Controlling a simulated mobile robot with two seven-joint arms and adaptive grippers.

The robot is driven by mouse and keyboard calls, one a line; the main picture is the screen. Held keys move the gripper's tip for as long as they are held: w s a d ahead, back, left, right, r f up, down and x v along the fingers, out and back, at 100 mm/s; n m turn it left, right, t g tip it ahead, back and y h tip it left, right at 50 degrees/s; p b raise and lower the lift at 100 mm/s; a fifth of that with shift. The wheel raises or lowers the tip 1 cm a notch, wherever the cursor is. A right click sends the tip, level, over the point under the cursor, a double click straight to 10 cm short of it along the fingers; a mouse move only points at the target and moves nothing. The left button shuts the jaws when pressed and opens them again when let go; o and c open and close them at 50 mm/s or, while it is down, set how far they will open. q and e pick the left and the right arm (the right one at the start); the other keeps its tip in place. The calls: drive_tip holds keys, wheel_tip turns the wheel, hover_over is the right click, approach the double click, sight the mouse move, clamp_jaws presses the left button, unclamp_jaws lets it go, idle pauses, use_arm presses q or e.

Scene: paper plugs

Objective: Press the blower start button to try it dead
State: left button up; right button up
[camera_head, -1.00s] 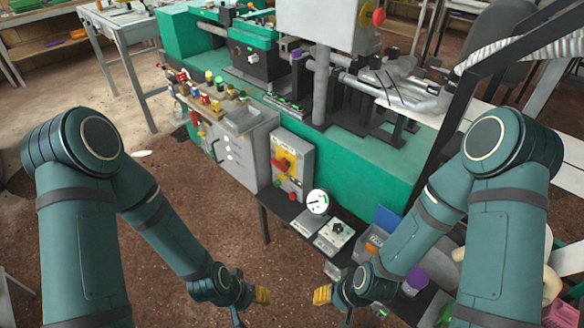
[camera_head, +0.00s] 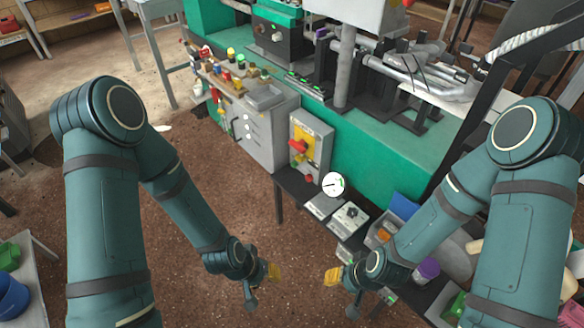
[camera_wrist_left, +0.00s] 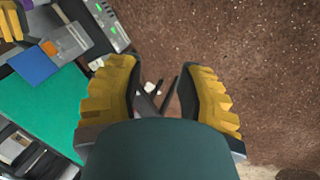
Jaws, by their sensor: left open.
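A grey control box (camera_head: 311,143) with a yellow plate and a red rotary switch (camera_head: 298,147) stands at the front of the green machine. A small red button (camera_head: 309,178) shows at its lower edge; any lettering is too small to read. My left gripper (camera_head: 274,272) hangs over the brown floor, in front of and below the box and well apart from it. In the left wrist view its yellow fingers (camera_wrist_left: 158,95) are spread with nothing between them. My right gripper (camera_head: 332,277) is just to its right, near the dark low table; its finger gap is unclear.
A dark low table (camera_head: 290,184) holds a round white gauge (camera_head: 333,185), small grey boxes (camera_head: 349,215) and bins. A grey cabinet (camera_head: 262,138) with bottles on top stands left of the control box. A blue tub (camera_head: 12,297) is at lower left. Floor in front is clear.

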use_arm(q)
clamp_jaws()
idle(1.0)
